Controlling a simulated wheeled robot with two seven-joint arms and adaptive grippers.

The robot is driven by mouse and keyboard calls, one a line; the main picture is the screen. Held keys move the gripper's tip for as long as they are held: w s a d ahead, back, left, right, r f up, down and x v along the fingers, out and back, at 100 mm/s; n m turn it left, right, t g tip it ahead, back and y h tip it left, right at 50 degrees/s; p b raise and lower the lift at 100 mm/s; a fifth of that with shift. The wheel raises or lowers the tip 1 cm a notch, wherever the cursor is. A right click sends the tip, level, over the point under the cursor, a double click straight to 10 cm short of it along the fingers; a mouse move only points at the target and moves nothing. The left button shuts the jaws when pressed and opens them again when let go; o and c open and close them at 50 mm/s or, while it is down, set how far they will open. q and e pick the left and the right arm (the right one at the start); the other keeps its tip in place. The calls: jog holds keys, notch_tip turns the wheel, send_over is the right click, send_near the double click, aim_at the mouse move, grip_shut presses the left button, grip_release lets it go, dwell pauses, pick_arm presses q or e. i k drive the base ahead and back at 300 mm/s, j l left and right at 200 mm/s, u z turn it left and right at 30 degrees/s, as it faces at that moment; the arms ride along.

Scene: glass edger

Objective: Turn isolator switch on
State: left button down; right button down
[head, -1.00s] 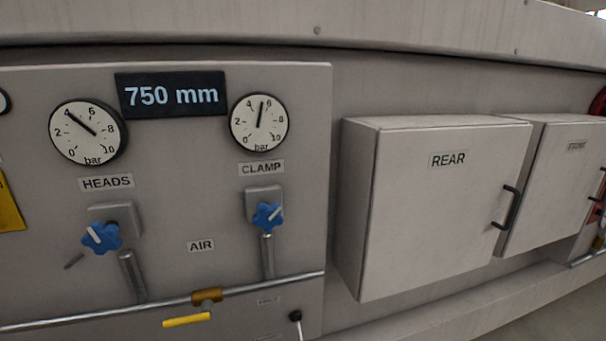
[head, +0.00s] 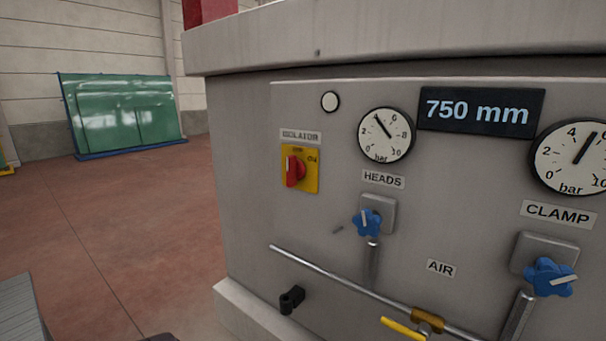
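The isolator switch (head: 295,170) is a red rotary handle on a yellow plate (head: 313,179), on the left part of the grey machine panel in the head view. A label reading ISOLATOR (head: 300,136) sits above it. Small OFF and ON marks show on the plate, the ON mark at its upper right. The red handle stands roughly upright, on the OFF side as far as I can tell. Neither of my grippers shows in the view.
Right of the switch are the HEADS gauge (head: 385,135), the CLAMP gauge (head: 572,158), two blue knobs (head: 367,222) and a 750 mm display (head: 481,112). A metal pipe (head: 340,284) with a yellow lever (head: 402,329) crosses below. Open red floor lies left of the machine.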

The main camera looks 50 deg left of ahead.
aim_at(295, 169)
jog(key=u, duration=1.65)
